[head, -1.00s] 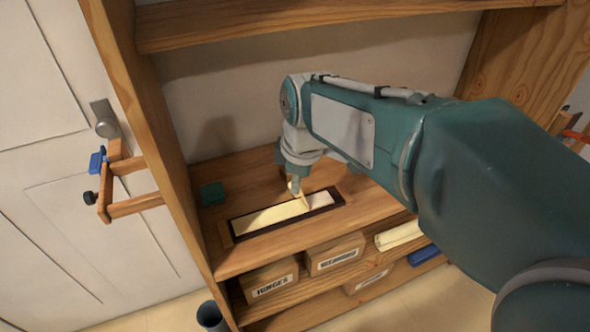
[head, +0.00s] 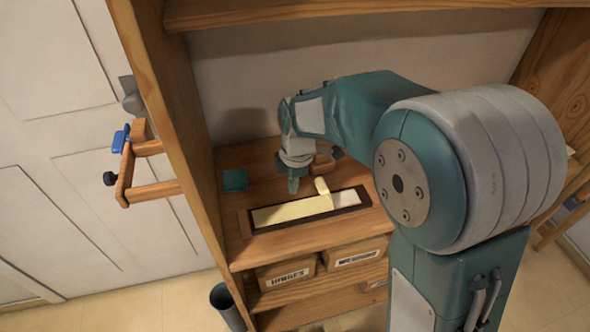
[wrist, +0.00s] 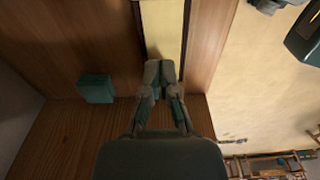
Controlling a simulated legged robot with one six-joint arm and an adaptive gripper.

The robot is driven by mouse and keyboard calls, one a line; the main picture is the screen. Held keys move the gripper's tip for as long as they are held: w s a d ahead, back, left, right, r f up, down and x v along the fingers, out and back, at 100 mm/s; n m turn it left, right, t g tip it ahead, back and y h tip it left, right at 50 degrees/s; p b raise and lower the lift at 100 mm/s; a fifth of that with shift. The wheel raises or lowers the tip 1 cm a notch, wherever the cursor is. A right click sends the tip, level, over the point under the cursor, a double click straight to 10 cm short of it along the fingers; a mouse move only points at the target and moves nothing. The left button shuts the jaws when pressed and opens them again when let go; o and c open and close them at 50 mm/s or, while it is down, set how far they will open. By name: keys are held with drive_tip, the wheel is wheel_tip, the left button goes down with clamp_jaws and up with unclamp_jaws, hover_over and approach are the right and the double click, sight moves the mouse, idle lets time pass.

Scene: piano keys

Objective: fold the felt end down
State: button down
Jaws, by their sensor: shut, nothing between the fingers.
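A cream felt strip (head: 290,211) lies along the left and middle of a dark narrow tray (head: 263,228) on the wooden bench. Its right end (head: 322,187) stands up as a raised flap, with a pale white surface (head: 347,198) to the right of it. My gripper (head: 294,188) is shut and empty, pointing down above the strip, left of the raised end. In the wrist view the shut fingertips (wrist: 163,68) overlap the near end of the cream strip (wrist: 162,30). The raised flap cannot be made out there.
A green block (head: 235,180) sits on the bench left of the tray; it also shows in the wrist view (wrist: 95,89). A side upright (head: 165,120) and an upper shelf (head: 350,12) bound the space. Labelled boxes (head: 285,274) sit below. A wooden clamp (head: 145,165) is at left.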

sight(324, 194)
drive_tip(key=shift+d+f, duration=0.1)
drive_tip(key=shift+f, duration=0.85)
drive_tip(key=d, duration=0.1)
drive_tip(key=d+r, duration=0.1)
drive_tip(key=shift+w+d, duration=0.3)
drive_tip(key=shift+w, duration=0.1)
drive_tip(key=shift+w+d+r, duration=0.1)
drive_tip(key=shift+w+d, duration=0.05)
drive_tip(key=shift+d, duration=0.5)
drive_tip(key=shift+a, duration=0.15)
drive_tip(key=shift+w, duration=0.1)
drive_tip(key=shift+d+r, duration=0.1)
drive_tip(key=shift+d, duration=0.1)
drive_tip(key=shift+d+r+y, duration=0.1)
drive_tip(key=shift+d+y, duration=0.1)
drive_tip(key=shift+y, duration=0.2)
drive_tip(key=shift+d, duration=0.1)
